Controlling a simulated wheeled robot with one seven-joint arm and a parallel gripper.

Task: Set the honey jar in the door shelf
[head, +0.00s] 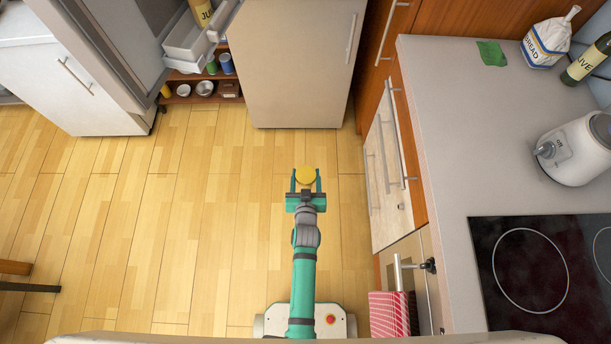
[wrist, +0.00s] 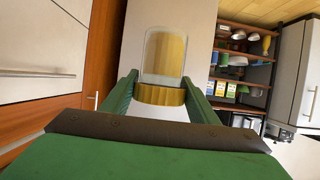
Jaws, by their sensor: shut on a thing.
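The honey jar is between the fingers of my gripper (head: 305,183). In the head view only its round yellow top (head: 306,174) shows from above. In the wrist view it is a clear jar with amber content (wrist: 164,55) and a ridged yellow lid (wrist: 160,95), with a green finger on each side. My gripper is shut on it, held out over the floor. The white door shelf (head: 184,42) is at the upper left of the head view, on the inner side of an open door (head: 100,45). It is well ahead and left of my gripper.
A juice carton (head: 201,12) stands at the door shelf. A low rack (head: 184,98) with cups and bowls is behind the door. A pale cabinet (head: 290,70) stands ahead, and drawers and a counter (head: 440,120) run along the right. The wooden floor (head: 200,210) between is clear.

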